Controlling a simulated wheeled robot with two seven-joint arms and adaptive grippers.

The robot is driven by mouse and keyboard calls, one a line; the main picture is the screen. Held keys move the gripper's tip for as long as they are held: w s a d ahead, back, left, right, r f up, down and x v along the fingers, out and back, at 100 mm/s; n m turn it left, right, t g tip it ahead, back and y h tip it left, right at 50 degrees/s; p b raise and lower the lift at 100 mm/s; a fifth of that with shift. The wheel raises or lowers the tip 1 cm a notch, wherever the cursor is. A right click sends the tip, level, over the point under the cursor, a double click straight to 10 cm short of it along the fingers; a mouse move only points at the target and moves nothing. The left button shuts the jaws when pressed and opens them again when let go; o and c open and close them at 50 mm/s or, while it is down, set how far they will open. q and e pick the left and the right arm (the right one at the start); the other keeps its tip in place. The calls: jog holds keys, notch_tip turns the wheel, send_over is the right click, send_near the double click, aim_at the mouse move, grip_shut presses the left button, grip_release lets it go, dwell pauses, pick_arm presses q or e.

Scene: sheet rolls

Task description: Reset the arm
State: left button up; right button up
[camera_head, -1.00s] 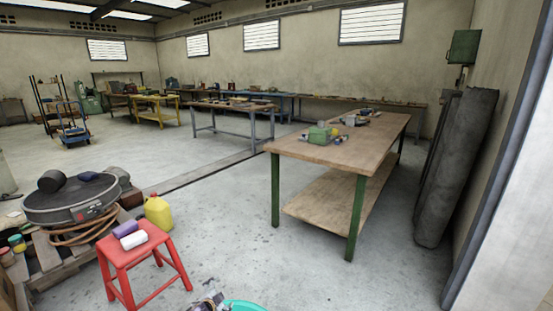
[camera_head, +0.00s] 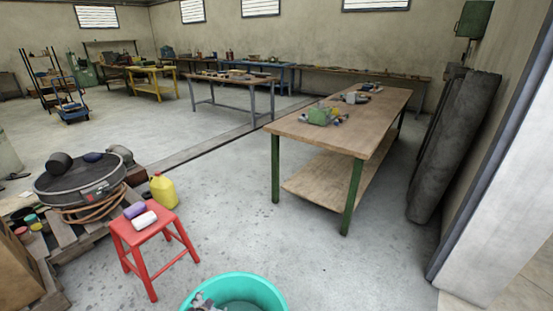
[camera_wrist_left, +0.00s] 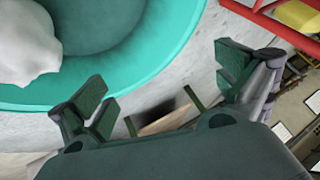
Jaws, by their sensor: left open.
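My left gripper (camera_wrist_left: 160,88) is open and empty in the left wrist view, its dark green finger pads spread wide beside the rim of a teal basin (camera_wrist_left: 150,62). A white lumpy thing (camera_wrist_left: 25,42) shows inside the basin's edge there. In the head view the basin (camera_head: 262,283) is at the bottom edge, partly cut off. A grey jointed shape (camera_head: 204,303) overlaps its left side; it looks like part of my left gripper. A purple roll (camera_head: 134,210) and a white roll (camera_head: 145,220) lie side by side on a red stool (camera_head: 148,237). My right gripper is not in view.
A yellow jug (camera_head: 163,191) stands behind the stool. A pallet with a round dark machine (camera_head: 80,195) is at the left. A green-legged workbench (camera_head: 345,135) stands ahead right, with dark tall rolls (camera_head: 455,150) against the wall. Floor between stool and bench is clear.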

pick_arm(q)
jog(key=s+a+n+g+p, duration=0.1)
jog(key=s+n+g+p, duration=0.2)
jog(key=s+p, duration=1.4)
jog(key=s+d+r+g+p, duration=0.1)
jog(key=s+r+p, duration=0.2)
jog(key=s, duration=0.9)
jog(key=s+d+r+g+p, duration=0.1)
jog(key=s+r+p, duration=0.2)
jog(key=s, duration=0.9)
jog(key=s+d+r+g+p, duration=0.1)
jog(key=s+r+g+p, duration=0.1)
jog(key=s, duration=1)
jog(key=r+p, duration=0.1)
jog(key=p, duration=0.1)
jog(key=shift+n+p, duration=0.3)
jog(key=shift+p, duration=0.05)
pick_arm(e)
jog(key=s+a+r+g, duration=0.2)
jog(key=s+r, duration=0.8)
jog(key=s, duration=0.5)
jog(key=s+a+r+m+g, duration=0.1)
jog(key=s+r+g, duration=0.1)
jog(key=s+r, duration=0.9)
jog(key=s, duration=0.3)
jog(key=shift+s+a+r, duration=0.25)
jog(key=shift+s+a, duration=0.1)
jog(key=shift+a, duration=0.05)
